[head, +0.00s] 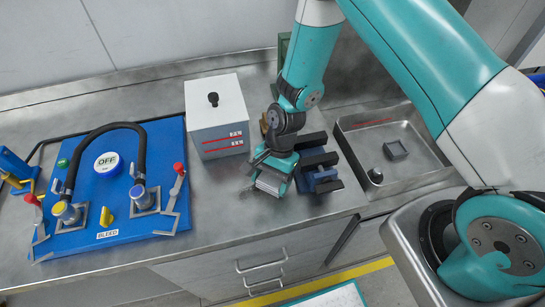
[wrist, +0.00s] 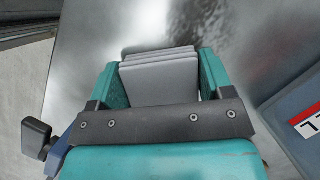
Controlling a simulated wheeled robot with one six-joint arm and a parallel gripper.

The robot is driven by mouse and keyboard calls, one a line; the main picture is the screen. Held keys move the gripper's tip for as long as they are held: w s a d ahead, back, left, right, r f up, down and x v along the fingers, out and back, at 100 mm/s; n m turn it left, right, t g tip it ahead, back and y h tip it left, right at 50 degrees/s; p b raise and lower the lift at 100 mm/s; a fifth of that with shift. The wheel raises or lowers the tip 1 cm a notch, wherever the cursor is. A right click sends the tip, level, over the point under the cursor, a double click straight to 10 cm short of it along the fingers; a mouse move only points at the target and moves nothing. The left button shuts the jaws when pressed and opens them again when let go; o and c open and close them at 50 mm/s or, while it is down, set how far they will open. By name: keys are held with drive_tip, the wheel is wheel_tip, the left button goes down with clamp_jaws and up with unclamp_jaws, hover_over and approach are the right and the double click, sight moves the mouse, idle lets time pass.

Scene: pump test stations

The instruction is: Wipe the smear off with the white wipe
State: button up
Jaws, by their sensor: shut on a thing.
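My gripper (head: 272,175) is low over the steel counter, between the white box and the dark blocks. In the wrist view my gripper (wrist: 160,78) is shut on the white wipe (wrist: 160,84), a pale, layered pad held between the two teal fingers. The wipe (head: 269,184) also shows under the gripper in the head view. A blurred dark patch, possibly the smear (wrist: 183,28), lies on the steel just beyond the wipe's edge; I cannot tell it surely from a reflection. I cannot tell whether the wipe touches the counter.
A white box (head: 215,115) with a black knob and red labels stands left of my gripper. Dark blocks (head: 318,165) stand close on the right, then a sunken steel basin (head: 352,142). A blue pump panel (head: 115,235) with a hose fills the left. The counter's front strip is clear.

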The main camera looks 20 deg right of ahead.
sight(267, 183)
wheel_tip(267, 183, up, 2)
drive_tip(key=shift+w+a+r+p, duration=0.1)
drive_tip(key=shift+r+p, duration=0.05)
drive_tip(key=shift+p, duration=0.2)
drive_tip(key=shift+r+p, duration=0.3)
drive_tip(key=shift+r, duration=0.05)
wheel_tip(267, 183, up, 5)
drive_tip(key=p, duration=0.4)
